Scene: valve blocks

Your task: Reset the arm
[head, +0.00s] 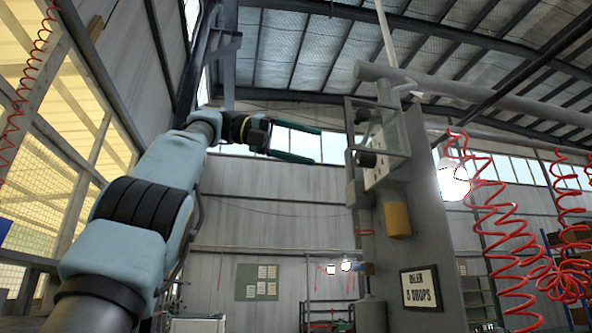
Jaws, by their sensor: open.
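My arm rises from the lower left of the head view, and my gripper (318,146) is at its end, near the upper middle. Its two dark green fingers point right and are spread apart, with nothing between them. The valve block panel (404,165) stands to the right of the fingertips. It carries dark round knobs and a frame of bars on its left side. In the picture a gap shows between the fingertips and the panel; the depth between them is hard to tell.
A yellow-brown cylinder (397,219) and an oiler sign (421,288) are on the panel's post. A thick pipe (460,92) runs off to the right above. Red coiled hoses (495,215) hang at the right. A yellow mesh wall (50,150) stands at the left.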

